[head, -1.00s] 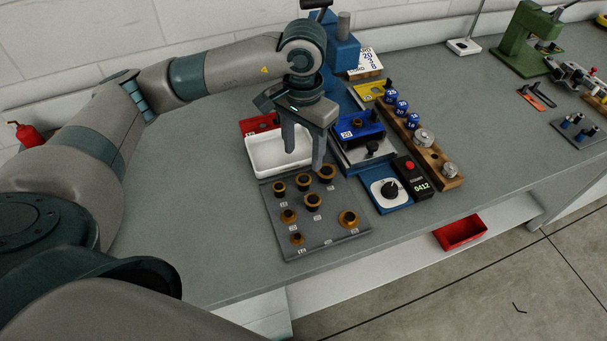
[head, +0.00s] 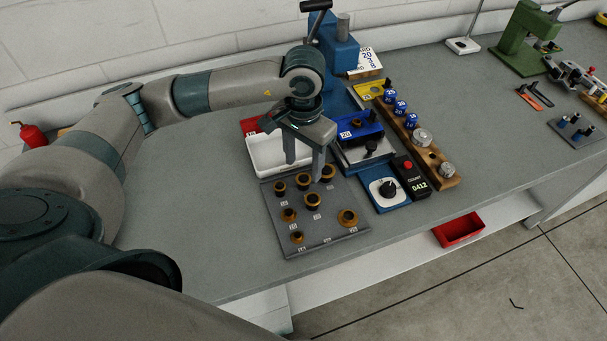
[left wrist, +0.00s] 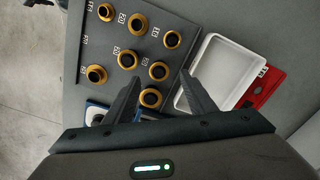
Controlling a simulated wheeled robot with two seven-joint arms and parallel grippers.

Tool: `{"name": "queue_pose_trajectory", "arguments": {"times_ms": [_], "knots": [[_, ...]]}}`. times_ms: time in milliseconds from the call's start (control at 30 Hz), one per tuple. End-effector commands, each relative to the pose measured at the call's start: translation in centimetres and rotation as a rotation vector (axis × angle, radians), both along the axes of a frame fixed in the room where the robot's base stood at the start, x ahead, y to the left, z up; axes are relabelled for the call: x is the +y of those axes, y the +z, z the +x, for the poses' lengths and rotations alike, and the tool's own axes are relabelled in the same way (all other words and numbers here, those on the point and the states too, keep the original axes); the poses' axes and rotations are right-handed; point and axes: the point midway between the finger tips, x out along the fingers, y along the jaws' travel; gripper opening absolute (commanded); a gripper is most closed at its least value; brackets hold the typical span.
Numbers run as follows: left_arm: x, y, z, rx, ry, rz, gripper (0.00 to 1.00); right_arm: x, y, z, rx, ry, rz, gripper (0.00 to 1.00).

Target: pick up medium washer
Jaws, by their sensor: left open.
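Several brass-coloured rings with dark centres, the washers, sit on a grey board (head: 325,240) with small number labels. They differ in size, and I cannot tell for sure which is the medium washer. One mid-sized ring (head: 312,201) is near the board's middle; rings also show in the left wrist view, one of them (left wrist: 158,71) between my fingertips in the picture. My left gripper (head: 304,170) is open and empty, above the back edge of the board, pointing down. Its fingers show apart in the left wrist view (left wrist: 160,80). My right gripper is not in view.
A blue press (head: 335,50), a blue fixture (head: 361,131), a dial box (head: 386,191), a counter (head: 412,178) and a wooden block (head: 440,170) stand right. The bench left of the board is clear.

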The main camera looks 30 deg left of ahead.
Motion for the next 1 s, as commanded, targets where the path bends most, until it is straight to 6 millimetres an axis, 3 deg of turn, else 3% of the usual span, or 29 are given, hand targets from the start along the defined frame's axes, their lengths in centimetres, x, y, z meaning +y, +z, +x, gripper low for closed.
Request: {"name": "queue_pose_trajectory", "arguments": {"times_ms": [100, 300, 1000], "knots": [[-0.1, -1.2, -0.2, 0.004, 0.001, 0.000, 0.51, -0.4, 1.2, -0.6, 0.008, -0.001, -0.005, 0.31], [-0.1, -2.7, -0.2, 0.001, -0.001, 0.000, 0.51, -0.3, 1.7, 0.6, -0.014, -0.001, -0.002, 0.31], [-0.1, -2.8, -0.1, -0.001, -0.001, 0.000, 0.51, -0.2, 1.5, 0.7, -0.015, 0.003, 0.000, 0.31]]}}
